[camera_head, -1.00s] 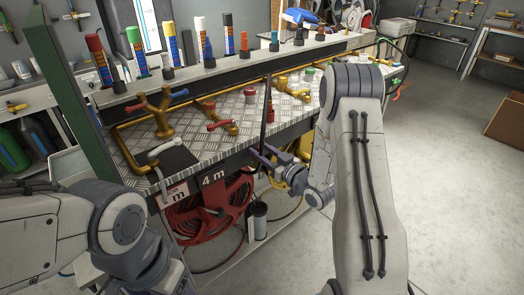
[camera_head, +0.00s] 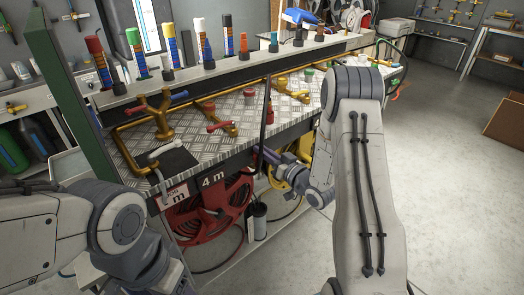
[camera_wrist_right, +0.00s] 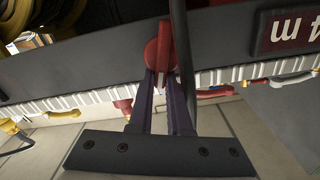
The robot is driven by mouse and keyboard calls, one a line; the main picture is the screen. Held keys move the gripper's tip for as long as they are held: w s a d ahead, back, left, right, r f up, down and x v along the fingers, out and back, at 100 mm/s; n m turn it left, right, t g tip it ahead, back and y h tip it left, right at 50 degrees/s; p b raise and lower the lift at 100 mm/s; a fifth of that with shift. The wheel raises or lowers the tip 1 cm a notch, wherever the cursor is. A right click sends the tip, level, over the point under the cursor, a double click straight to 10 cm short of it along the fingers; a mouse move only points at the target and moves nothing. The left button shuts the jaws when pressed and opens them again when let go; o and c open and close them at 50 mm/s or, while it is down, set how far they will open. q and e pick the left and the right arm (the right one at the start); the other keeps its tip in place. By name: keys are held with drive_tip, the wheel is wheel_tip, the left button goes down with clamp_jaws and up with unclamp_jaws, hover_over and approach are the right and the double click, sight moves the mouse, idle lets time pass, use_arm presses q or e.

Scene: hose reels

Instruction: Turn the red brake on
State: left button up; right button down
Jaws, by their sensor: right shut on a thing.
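The red brake (camera_wrist_right: 160,48) shows in the right wrist view as a red handle against the dark front panel of the bench. My right gripper (camera_wrist_right: 163,75) is shut on it, with the fingertips at its lower part in that view. In the head view my right gripper (camera_head: 262,152) is at the bench front, beside the dark upright post; the brake cannot be made out there. My left arm comes in from the left, but its gripper is out of view.
A dark post (camera_head: 266,115) stands close beside my right gripper. A red hose reel (camera_head: 203,212) and a yellow reel (camera_head: 297,178) sit under the metal bench top (camera_head: 200,146). Brass pipes with red handles run along the bench. Open floor lies to the right.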

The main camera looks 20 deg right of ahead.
drive_tip(key=shift+w+d+f+m+p, duration=0.1)
drive_tip(key=shift+d+f+m+p, duration=0.35)
drive_tip(key=shift+m, duration=2)
drive_tip(key=shift+w+d+f+m+p, duration=0.15)
drive_tip(key=shift+f+m+p, duration=0.6)
drive_tip(key=shift+m, duration=1.75)
drive_tip(key=shift+w+d+f+m+p, duration=0.1)
drive_tip(key=shift+d+f+m+p, duration=0.55)
drive_tip(key=shift+m, duration=1.8)
drive_tip(key=shift+a+r, duration=0.3)
drive_tip(key=shift+r, duration=0.05)
drive_tip(key=shift+s, duration=0.1)
drive_tip(key=c, duration=0.9)
unclamp_jaws()
drive_tip(key=shift+o, duration=0.2)
drive_tip(key=shift+r, duration=0.1)
